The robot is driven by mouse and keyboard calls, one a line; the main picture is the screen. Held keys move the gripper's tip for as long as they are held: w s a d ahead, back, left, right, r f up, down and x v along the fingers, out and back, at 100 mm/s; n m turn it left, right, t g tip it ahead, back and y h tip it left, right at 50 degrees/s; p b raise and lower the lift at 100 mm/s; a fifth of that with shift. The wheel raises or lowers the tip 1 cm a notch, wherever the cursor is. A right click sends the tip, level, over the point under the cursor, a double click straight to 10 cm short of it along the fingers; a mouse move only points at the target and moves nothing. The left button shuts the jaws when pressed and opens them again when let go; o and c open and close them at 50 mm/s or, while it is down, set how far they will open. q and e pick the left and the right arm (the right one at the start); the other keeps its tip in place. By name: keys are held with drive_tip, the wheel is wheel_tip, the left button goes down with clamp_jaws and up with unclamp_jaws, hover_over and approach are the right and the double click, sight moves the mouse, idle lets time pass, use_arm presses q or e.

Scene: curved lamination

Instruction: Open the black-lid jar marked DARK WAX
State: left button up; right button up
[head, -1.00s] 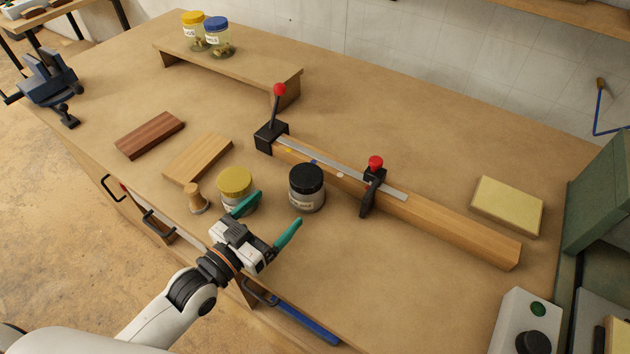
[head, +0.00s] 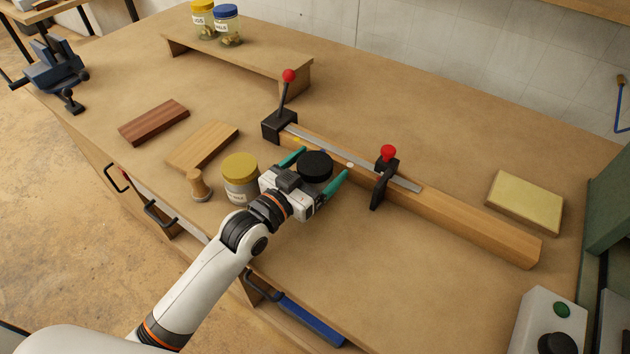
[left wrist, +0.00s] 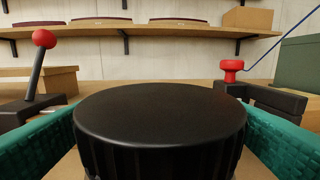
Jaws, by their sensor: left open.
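The black-lid jar (head: 316,166) stands upright on the bench; its black lid fills the middle of the left wrist view (left wrist: 160,125). Its label is hidden behind my gripper now. My left gripper (head: 320,167) is open, with one green finger on each side of the black lid. I cannot tell whether the fingers touch the lid. A jar with a yellow-gold lid (head: 240,167) stands just left of my gripper. My right gripper is not in view.
Behind the black-lid jar lies a long wooden beam (head: 465,222) with a metal ruler and red-knobbed clamps (head: 387,165). A wooden stamp-like knob (head: 198,186) and wood blocks (head: 203,146) lie to the left.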

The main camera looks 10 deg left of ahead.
use_arm(q)
drive_tip(key=shift+r, duration=0.1)
drive_tip(key=c, duration=1.3)
wheel_tip(320, 180, up, 10)
drive_tip(key=shift+p, duration=0.8)
drive_tip(key=o, duration=0.7)
drive_tip(key=shift+c, duration=0.2)
drive_tip(key=c, duration=0.8)
drive_tip(key=shift+c, duration=0.2)
drive_tip(key=shift+s+a, duration=0.1)
drive_tip(key=shift+s, duration=0.15)
drive_tip(key=s+a+f+n+y+p, duration=0.1)
drive_tip(key=s+a+y+p, duration=0.1)
drive_tip(key=s, duration=0.2)
drive_tip(key=s+a+f+n+t+y+p, duration=0.1)
drive_tip(key=s+a+n+y, duration=0.1)
drive_tip(key=s, duration=0.3)
drive_tip(key=s+a+f+n+t+y+p, duration=0.1)
drive_tip(key=s+a+n+y+p, duration=0.1)
drive_tip(key=s+a+y, duration=0.2)
drive_tip(key=shift+s+a+f+p, duration=0.2)
drive_tip(key=shift+s+f+p, duration=0.15)
drive_tip(key=shift+s, duration=0.35)
